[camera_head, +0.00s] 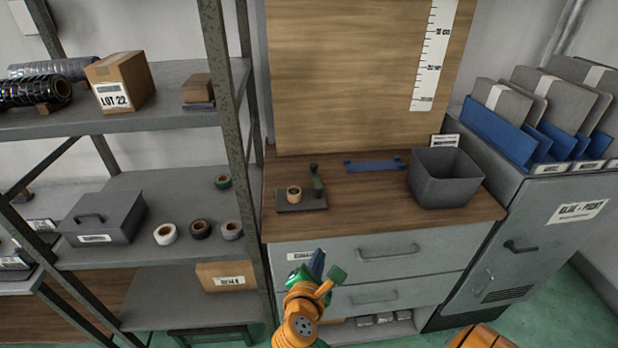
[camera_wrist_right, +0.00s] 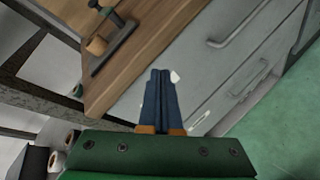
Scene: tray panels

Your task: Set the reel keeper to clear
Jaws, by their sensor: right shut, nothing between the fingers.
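A small fixture with a dark flat base (camera_head: 288,208) sits on the wooden counter top. An orange-tan reel (camera_head: 293,192) stands on its left, and a dark green upright keeper (camera_head: 317,184) with a black knob stands at its right, beside the reel. In the right wrist view the base (camera_wrist_right: 118,47) and the reel (camera_wrist_right: 97,46) show at upper left. My right gripper (camera_head: 318,262) is in front of the drawers, nearer than the fixture and apart from it. Its blue fingers (camera_wrist_right: 163,75) are together and empty. My left gripper is out of view.
A grey bin (camera_head: 445,185) and a blue bracket (camera_head: 374,166) sit on the counter to the right of the fixture. A shelf post (camera_head: 228,100) rises at left, by shelves with tape rolls and boxes. Drawer handles (camera_head: 388,252) stick out below the counter edge.

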